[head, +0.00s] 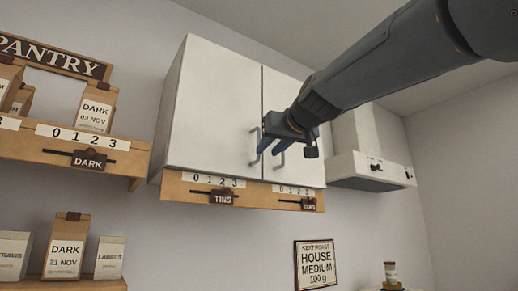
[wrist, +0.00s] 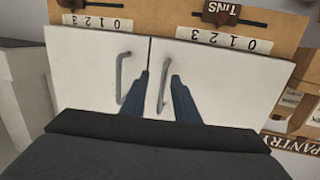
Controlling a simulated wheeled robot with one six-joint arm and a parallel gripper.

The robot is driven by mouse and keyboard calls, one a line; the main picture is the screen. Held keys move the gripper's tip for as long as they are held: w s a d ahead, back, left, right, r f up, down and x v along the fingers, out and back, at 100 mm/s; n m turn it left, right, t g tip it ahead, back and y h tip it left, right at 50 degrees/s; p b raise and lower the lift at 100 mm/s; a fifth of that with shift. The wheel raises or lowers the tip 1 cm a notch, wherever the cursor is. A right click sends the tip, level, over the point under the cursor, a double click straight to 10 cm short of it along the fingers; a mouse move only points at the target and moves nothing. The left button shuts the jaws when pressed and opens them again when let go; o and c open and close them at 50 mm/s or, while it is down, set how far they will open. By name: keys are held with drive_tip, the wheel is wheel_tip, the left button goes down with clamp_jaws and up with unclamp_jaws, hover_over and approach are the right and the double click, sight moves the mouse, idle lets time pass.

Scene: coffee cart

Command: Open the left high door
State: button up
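The left high door (head: 212,110) is the left white panel of a wall cabinet, shut, with a grey bar handle (head: 254,146) near its right edge. The wrist view is upside down, so this door (wrist: 215,85) is on the right there. My gripper (head: 272,147) is in front of the handles, its two blue fingers apart. In the wrist view, the left door's handle (wrist: 161,92) appears between the fingertips (wrist: 160,77), with part of it near the right finger. I cannot tell whether they touch. Nothing is held.
The right door (head: 285,90) is shut too, partly hidden by my arm; its handle (wrist: 121,80) is close to the left finger in the wrist view. A wooden label rail (head: 180,190) runs below. A shelf with bags (head: 95,110) is left, a white hood (head: 360,165) right.

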sight(258, 156)
drive_tip(key=shift+t+y, duration=0.3)
drive_tip(key=w+a+r+p, duration=0.1)
drive_tip(key=w, duration=0.1)
drive_tip(key=w+a+r+p, duration=0.1)
drive_tip(key=w, duration=0.1)
drive_tip(key=w+a+r+p, duration=0.1)
drive_tip(key=r, duration=0.1)
drive_tip(key=shift+w+a, duration=0.15)
drive_tip(key=shift+w, duration=0.25)
clamp_jaws()
